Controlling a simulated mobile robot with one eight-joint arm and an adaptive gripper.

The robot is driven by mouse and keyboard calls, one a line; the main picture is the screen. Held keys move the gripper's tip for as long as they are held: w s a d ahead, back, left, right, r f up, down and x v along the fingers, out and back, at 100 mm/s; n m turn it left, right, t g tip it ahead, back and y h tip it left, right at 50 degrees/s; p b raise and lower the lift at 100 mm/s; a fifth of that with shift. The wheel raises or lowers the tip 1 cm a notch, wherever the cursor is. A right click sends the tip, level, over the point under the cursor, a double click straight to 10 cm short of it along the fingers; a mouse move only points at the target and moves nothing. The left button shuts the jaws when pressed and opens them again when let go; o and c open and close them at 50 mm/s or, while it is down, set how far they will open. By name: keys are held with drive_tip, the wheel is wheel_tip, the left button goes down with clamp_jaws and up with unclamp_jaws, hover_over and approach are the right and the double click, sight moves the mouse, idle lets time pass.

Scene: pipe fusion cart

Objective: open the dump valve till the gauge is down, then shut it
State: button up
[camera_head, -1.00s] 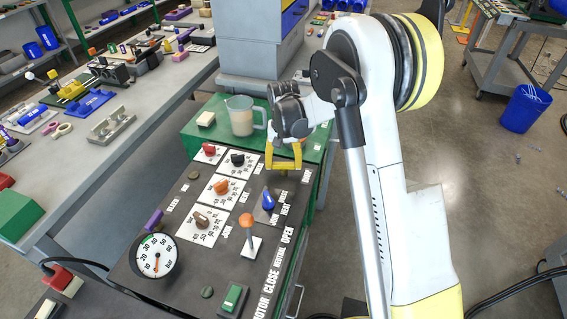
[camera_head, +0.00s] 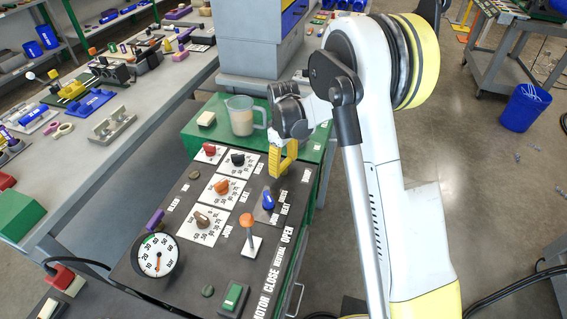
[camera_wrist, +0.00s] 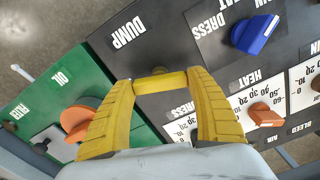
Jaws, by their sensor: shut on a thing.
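My gripper (camera_head: 283,166) is at the far right corner of the dark control panel, and its yellow fingers are shut. In the wrist view (camera_wrist: 160,82) the fingers close on a short yellow bar handle (camera_wrist: 161,80), beside the DUMP label, which I take as the dump valve's. A small brass-coloured part (camera_wrist: 158,71) shows just behind the bar. The fingers hide the handle in the head view. The round white gauge (camera_head: 152,262) is at the panel's near left corner. Its thin orange needle points toward the bottom of the dial; the exact reading is too small to tell.
The panel carries a blue lever (camera_head: 268,201), an orange-topped lever (camera_head: 247,222), several knobs and a green switch (camera_head: 233,298). A measuring jug (camera_head: 241,116) stands on the green box behind my gripper. A long grey bench (camera_head: 110,150) runs along the left.

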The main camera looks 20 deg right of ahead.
sight(284, 163)
drive_tip(key=shift+n, duration=1.9)
drive_tip(key=o, duration=1.2)
wheel_tip(284, 163, up, 12)
drive_tip(key=shift+r, duration=0.1)
